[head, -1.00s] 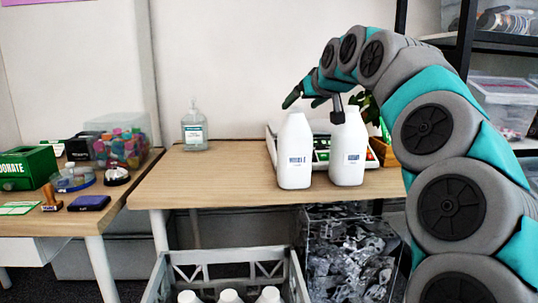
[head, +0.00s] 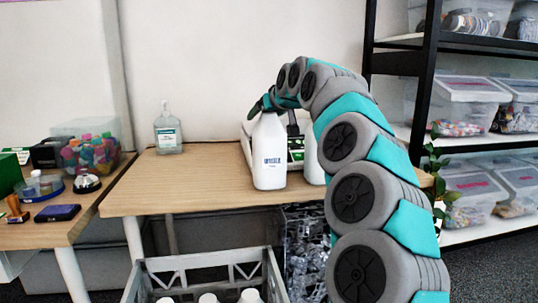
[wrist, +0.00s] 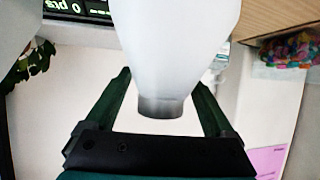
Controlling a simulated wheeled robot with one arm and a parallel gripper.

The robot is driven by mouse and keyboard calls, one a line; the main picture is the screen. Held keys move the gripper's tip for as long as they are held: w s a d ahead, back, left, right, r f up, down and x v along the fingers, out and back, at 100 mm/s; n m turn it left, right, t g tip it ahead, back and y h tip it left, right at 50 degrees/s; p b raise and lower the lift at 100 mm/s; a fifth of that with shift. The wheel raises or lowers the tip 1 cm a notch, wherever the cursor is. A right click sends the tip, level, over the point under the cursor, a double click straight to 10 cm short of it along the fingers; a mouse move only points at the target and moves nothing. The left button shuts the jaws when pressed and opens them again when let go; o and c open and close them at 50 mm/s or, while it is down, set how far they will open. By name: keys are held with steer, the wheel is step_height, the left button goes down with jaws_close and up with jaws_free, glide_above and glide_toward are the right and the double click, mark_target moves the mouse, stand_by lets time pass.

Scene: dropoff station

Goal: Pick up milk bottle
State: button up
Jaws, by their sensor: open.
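Two white milk bottles stand upright on the wooden table. The left milk bottle (head: 269,155) shows its label; the right milk bottle (head: 313,158) is mostly hidden by my arm. My gripper (head: 262,105) is at the top of the left bottle. In the wrist view, which looks upside down, the open green fingers of my gripper (wrist: 163,100) stand on either side of a bottle's neck (wrist: 160,104), with gaps on both sides.
A scale (head: 296,148) sits behind the bottles. A clear dispenser bottle (head: 168,132) stands to the left on the table (head: 190,185). A grey crate (head: 205,262) with white bottles is below the front edge. Shelves stand at right.

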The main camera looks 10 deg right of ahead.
jaws_close()
stand_by(0.6)
